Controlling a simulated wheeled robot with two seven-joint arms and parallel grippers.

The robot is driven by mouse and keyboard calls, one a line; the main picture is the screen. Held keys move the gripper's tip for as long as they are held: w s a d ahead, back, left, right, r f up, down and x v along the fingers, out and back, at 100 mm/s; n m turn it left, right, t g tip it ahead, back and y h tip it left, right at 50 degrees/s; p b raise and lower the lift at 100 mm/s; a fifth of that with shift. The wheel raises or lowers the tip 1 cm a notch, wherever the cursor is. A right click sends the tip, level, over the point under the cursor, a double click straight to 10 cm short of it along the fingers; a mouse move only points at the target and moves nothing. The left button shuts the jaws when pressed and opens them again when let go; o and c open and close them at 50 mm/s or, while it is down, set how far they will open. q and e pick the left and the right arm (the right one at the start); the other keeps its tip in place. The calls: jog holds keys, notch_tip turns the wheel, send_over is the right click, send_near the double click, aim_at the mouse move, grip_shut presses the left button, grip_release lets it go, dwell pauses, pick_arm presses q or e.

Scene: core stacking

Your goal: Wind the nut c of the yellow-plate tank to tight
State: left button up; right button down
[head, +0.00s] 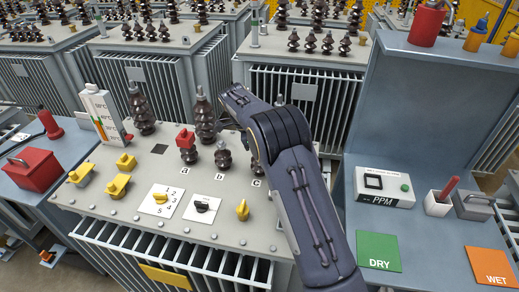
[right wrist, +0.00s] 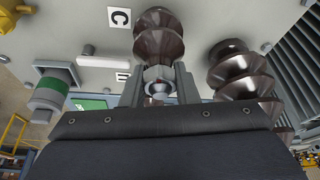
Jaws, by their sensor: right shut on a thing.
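The tank with the yellow plate (head: 167,277) stands in front of me in the head view. Small brown bushings a and b (head: 222,157) stand on its lid, with labels a, b and c. My right arm hides most of the bushing at label c (head: 256,183). In the right wrist view, the ribbed bushing beside label c (right wrist: 120,17) carries a metal hex nut, nut c (right wrist: 157,73), at its end. My right gripper (right wrist: 158,88) is shut on this nut, one finger on each side. How tight the nut is cannot be told. My left gripper is not in view.
Taller bushings (head: 204,118) stand close behind the small ones. Yellow valves (head: 78,173) and a dial plate (head: 162,200) are on the lid. A red box (head: 32,170) is on the left stand. The right bench holds a PPM meter (head: 385,187) and green DRY pad (head: 379,251).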

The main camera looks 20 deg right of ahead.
jog(key=m+p, duration=0.2)
jog(key=m, duration=0.1)
jog(key=shift+r+g, duration=0.15)
jog(key=shift+g, duration=0.25)
jog(key=shift+m+y, duration=0.4)
jog(key=shift+m, duration=0.2)
jog(key=shift+m+g+p, duration=0.3)
jog(key=shift+m+p, duration=0.2)
jog(key=shift+p, duration=0.2)
jog(key=m+y+p, duration=0.1)
jog(key=m, duration=0.2)
jog(key=shift+g+p, duration=0.3)
jog(key=shift+p, duration=0.1)
jog(key=c, duration=1)
grip_release()
jog(key=shift+c, duration=0.2)
